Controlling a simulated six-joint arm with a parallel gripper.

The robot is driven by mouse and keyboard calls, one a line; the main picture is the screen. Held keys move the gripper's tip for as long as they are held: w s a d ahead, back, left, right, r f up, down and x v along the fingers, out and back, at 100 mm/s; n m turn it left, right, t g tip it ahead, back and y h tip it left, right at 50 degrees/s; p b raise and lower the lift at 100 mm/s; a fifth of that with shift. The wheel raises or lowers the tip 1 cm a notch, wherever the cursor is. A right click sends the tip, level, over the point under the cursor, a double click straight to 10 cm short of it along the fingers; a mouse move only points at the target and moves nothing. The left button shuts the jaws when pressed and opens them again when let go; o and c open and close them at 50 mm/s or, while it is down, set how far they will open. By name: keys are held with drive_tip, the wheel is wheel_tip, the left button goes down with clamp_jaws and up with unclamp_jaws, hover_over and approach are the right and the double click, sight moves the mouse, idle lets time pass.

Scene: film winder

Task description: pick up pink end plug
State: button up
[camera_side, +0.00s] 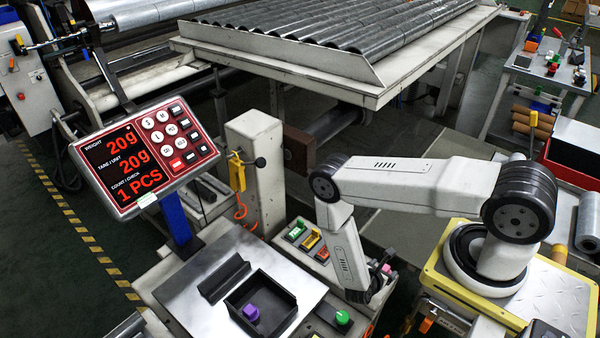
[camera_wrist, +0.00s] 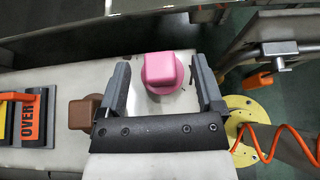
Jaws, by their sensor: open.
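The pink end plug (camera_wrist: 162,70) stands on a pale surface in the wrist view, a rounded block on a wider round base. It lies between the two grey fingers of my gripper (camera_wrist: 160,62), with a gap on each side. My gripper is open and holds nothing. In the side view the gripper (camera_side: 376,276) hangs low at the right of the metal plate, and a small pink spot, likely the plug (camera_side: 386,268), shows beside it. I cannot tell the fingers' height over the plug.
A brown plug (camera_wrist: 82,114) stands left of the gripper. A purple plug (camera_side: 251,312) sits in a black tray (camera_side: 284,292); a green plug (camera_side: 342,317) stands right of it. An orange coiled cord (camera_wrist: 275,140) lies at right. The scale display (camera_side: 145,155) reads 20g, 20g, 1 PCS.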

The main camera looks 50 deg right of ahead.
clamp_jaws()
drive_tip(key=shift+r, duration=0.2)
drive_tip(key=shift+r, duration=0.8)
drive_tip(key=s+a+r, duration=0.6)
drive_tip(key=s+r, duration=0.5)
drive_tip(key=s, duration=0.1)
drive_tip(key=shift+s, duration=0.25)
idle(0.7)
